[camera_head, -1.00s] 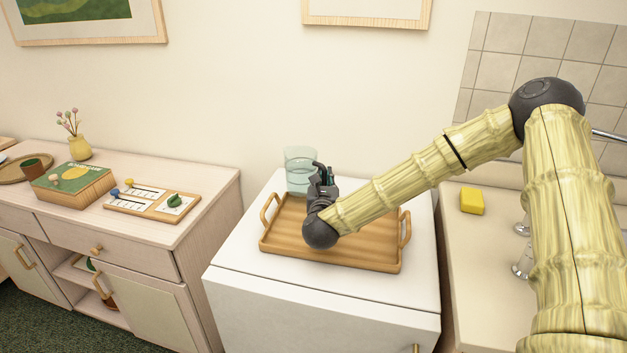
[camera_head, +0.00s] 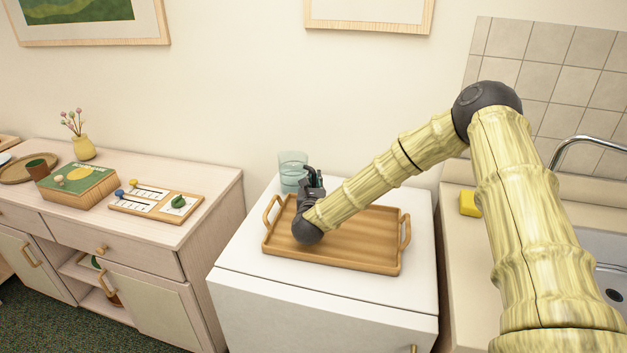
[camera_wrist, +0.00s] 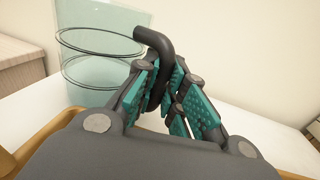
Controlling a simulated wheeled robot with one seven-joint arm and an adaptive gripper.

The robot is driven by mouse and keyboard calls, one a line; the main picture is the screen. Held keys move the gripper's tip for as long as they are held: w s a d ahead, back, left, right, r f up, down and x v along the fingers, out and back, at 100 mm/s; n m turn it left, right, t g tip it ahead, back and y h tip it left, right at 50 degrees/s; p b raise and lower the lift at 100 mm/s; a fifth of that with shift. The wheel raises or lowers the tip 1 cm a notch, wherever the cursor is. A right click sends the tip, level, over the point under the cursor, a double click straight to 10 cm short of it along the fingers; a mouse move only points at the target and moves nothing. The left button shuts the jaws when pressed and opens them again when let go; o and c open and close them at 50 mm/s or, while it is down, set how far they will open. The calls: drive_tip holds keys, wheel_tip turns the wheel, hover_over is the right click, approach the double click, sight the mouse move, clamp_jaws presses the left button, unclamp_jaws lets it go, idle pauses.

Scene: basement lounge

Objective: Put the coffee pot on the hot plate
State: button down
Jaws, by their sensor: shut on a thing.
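The coffee pot is a clear, bluish glass cylinder (camera_head: 292,172) with a dark bent handle, at the back left of the white cabinet top, behind the wooden tray. In the wrist view its glass (camera_wrist: 95,60) is at the upper left and the dark handle (camera_wrist: 150,38) runs down between the fingers. My gripper (camera_head: 313,180) is shut on this handle; its teal pads (camera_wrist: 165,85) close around it. The pot looks upright; I cannot tell whether its base touches the surface. I cannot make out a hot plate for certain.
A wooden tray (camera_head: 335,264) with raised handles lies under my wrist. The left sideboard holds a board with white panels and knobs (camera_head: 130,207), a green-topped box (camera_head: 75,180) and a yellow vase (camera_head: 83,148). A yellow sponge (camera_head: 469,204) lies by the sink (camera_head: 604,255) at right.

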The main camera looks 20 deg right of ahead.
drive_tip(key=c, duration=1.6)
unclamp_jaws()
drive_tip(key=shift+o, duration=0.5)
drive_tip(key=shift+r, duration=0.1)
